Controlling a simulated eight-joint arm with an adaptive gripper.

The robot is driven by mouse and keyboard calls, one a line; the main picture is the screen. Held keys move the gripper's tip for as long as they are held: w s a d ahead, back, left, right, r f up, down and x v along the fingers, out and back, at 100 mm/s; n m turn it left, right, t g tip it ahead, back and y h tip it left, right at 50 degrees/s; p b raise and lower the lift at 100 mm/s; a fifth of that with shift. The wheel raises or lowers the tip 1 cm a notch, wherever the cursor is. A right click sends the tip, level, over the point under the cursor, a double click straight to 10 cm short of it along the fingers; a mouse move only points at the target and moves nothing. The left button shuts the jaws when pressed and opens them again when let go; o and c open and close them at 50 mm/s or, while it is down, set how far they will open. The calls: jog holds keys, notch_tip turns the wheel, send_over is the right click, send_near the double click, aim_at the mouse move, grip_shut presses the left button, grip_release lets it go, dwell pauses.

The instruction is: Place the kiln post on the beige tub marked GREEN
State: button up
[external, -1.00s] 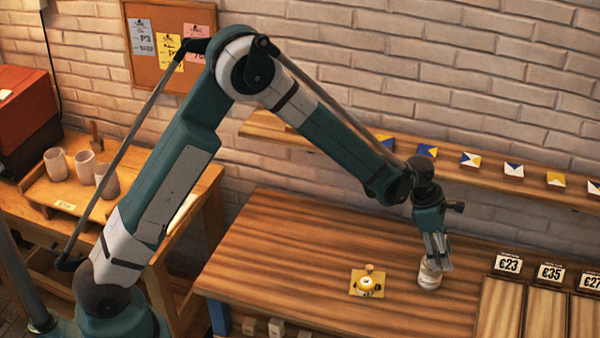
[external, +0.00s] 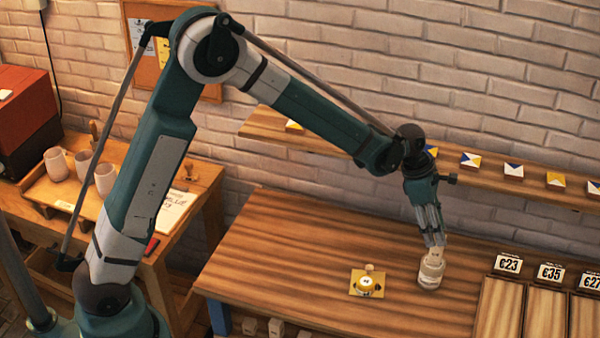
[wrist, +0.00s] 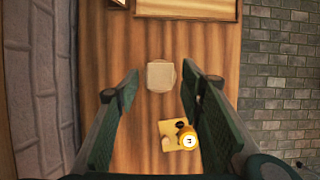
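A pale, square-topped block that looks like the kiln post (external: 435,255) stands on a round beige tub (external: 430,274) on the wooden table. From above, in the wrist view, the post (wrist: 161,75) covers most of the tub, whose rounded edge (wrist: 174,77) shows around it. No word on the tub can be read. My gripper (external: 434,241) is just above the post in the external view. In the wrist view my gripper (wrist: 158,82) is open, its two fingers spread apart and nothing between them; the post lies ahead of the fingertips.
Price-tagged trays (external: 545,302) are at the right. A shelf of small tiles (external: 512,171) runs along the wall behind. The left of the table is clear.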

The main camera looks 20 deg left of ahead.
jog(key=shift+v, duration=1.4)
jog(key=a+r+m+t, duration=0.1)
jog(key=a+r+m, duration=0.1)
jog(key=a+r, duration=0.65)
jog(key=a+r+m+t+y, duration=0.1)
jog(key=a+r+m, duration=0.2)
jog(key=a, duration=1)
jog(key=a+r+m+t, duration=0.15)
jog(key=a+r, duration=0.35)
jog(key=a, duration=0.6)
jog(key=s+a+r+m+t+y, duration=0.1)
jog(key=s+a+r+m, duration=0.15)
jog(key=a, duration=0.65)
jog(key=s+a+r+m+t, duration=0.1)
jog(key=s+a+m, duration=0.25)
jog(key=a, duration=0.55)
jog(key=s+a+f+m+t+y, duration=0.1)
jog(key=s+a+m, duration=0.4)
jog(key=s+a, duration=0.8)
jog(key=shift+a+f+t+y, duration=0.35)
jog(key=shift+a+f+y, duration=0.45)
jog(key=shift+f, duration=0.05)
jog(key=shift+s+m, duration=0.1)
jog(key=shift+m, duration=0.15)
